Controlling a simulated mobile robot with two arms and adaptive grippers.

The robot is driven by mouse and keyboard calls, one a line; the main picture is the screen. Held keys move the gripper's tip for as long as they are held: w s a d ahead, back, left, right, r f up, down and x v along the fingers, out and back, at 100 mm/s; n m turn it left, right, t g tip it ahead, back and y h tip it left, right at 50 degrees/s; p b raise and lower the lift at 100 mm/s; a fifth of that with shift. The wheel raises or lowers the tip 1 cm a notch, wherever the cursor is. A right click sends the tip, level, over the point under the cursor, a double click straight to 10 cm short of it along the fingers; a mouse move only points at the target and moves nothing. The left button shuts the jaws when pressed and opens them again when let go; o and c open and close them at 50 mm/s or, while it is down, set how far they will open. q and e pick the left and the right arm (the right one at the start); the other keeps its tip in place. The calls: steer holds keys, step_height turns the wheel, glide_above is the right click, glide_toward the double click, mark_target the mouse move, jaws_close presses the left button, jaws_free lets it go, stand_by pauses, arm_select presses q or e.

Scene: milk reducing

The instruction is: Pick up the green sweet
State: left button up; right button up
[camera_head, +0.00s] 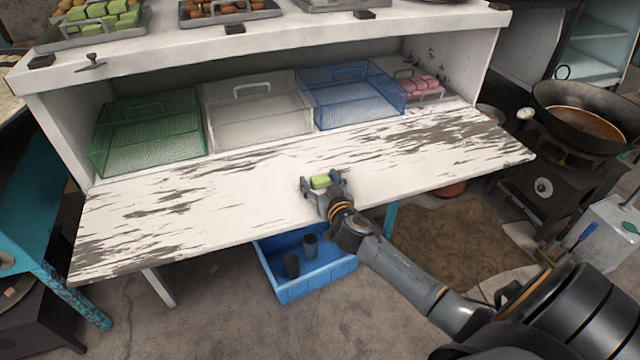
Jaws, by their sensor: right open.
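A single green sweet (320,182) is at the front middle of the worn white counter (230,195). My right gripper (322,180) is open, with one finger on each side of this sweet. I cannot tell whether the fingers touch it. More green sweets (97,18) are piled on a tray (62,42) on the top shelf at the upper left. My left gripper is not in view.
A green basket (150,130), a clear basket (257,110) and a blue basket (352,92) stand at the counter's back, beside pink sweets (420,85). A blue crate (310,280) sits below. A wok (590,105) is at right. The counter's left front is clear.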

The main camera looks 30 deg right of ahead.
mark_target(320, 178)
steer(key=c, duration=1.2)
steer(key=shift+o, duration=0.2)
steer(key=shift+r, duration=0.2)
steer(key=shift+r, duration=0.25)
step_height(320, 178, up, 2)
steer(key=shift+r+p, duration=0.15)
steer(key=shift+p, duration=0.3)
steer(key=s+r, duration=0.1)
steer(key=s+a+r+p, duration=0.1)
steer(key=r, duration=0.1)
steer(key=s+r, duration=0.1)
steer(key=r, duration=0.1)
steer(key=shift+s+a, duration=0.35)
steer(key=s+a+r, duration=0.4)
steer(key=s+r, duration=0.1)
steer(key=s, duration=0.4)
steer(key=s+a+r+n+y+p, duration=0.1)
steer(key=s+a+r, duration=0.1)
steer(key=a, duration=0.4)
steer(key=s+a+r+n+y+p, duration=0.1)
steer(key=s+a+r+y+p, duration=0.1)
steer(key=a, duration=0.5)
steer(key=shift+a+r+n+t+y, duration=0.15)
steer(key=shift+r+n+t+y, duration=0.15)
steer(key=shift+r, duration=0.25)
